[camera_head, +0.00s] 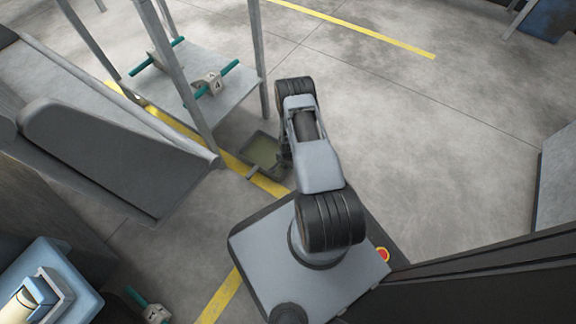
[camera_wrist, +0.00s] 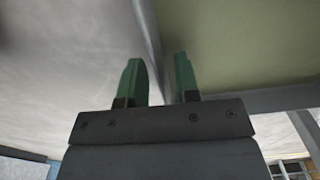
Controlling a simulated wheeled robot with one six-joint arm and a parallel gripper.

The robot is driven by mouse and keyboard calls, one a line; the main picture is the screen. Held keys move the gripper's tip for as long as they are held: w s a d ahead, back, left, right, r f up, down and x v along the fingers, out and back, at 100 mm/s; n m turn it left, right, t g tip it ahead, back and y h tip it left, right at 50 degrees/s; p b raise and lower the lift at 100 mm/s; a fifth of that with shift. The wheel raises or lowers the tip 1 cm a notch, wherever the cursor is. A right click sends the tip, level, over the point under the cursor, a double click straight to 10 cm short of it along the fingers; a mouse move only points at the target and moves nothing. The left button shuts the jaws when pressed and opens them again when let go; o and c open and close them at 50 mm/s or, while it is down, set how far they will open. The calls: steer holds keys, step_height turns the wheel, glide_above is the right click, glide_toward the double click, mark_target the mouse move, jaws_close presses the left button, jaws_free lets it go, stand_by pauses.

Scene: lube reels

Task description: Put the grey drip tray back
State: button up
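The grey drip tray (camera_head: 263,150) is low by the rack's near right leg, with olive-yellow liquid or colouring inside and a short grey stub at its near corner. My gripper's fingertips are hidden behind my arm in the head view, where the arm reaches down at the tray's right side. In the wrist view, the two green fingers of my gripper (camera_wrist: 158,78) stand on either side of a thin grey wall of the tray (camera_wrist: 151,40), with the olive inside to the right. The gap between the fingers is narrow. I cannot tell whether they press on the wall.
A metal rack (camera_head: 235,98) stands at upper left, with a grey block marked 4 (camera_head: 209,84) and teal bars on its shelf. A dark sloped machine guard (camera_head: 100,150) is at left. A blue unit (camera_head: 45,283) is at lower left. Floor to the right is clear.

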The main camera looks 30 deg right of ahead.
steer(key=w+a+r+n+p, duration=0.1)
steer(key=a+r+n+p, duration=0.1)
steer(key=r, duration=1.1)
steer(key=w+a+r+n+t+p, duration=0.1)
steer(key=a+r+n+p, duration=0.1)
steer(key=r, duration=1.2)
steer(key=w+a+r+n+p, duration=0.1)
steer(key=a+r+n+p, duration=0.15)
steer(key=r, duration=1.05)
steer(key=s+a+r+n, duration=0.3)
steer(key=s+a+r, duration=0.1)
steer(key=s+r, duration=0.3)
steer(key=s+a+r+n+t+b, duration=0.1)
steer(key=s+a+r+n, duration=0.2)
steer(key=s+r, duration=0.5)
steer(key=shift+s+a+r+t, duration=0.15)
steer(key=shift+a+r+t, duration=0.15)
steer(key=shift+a+r, duration=0.35)
steer(key=shift+d+r+n, duration=0.1)
steer(key=shift+r+n, duration=0.1)
steer(key=shift+n, duration=0.05)
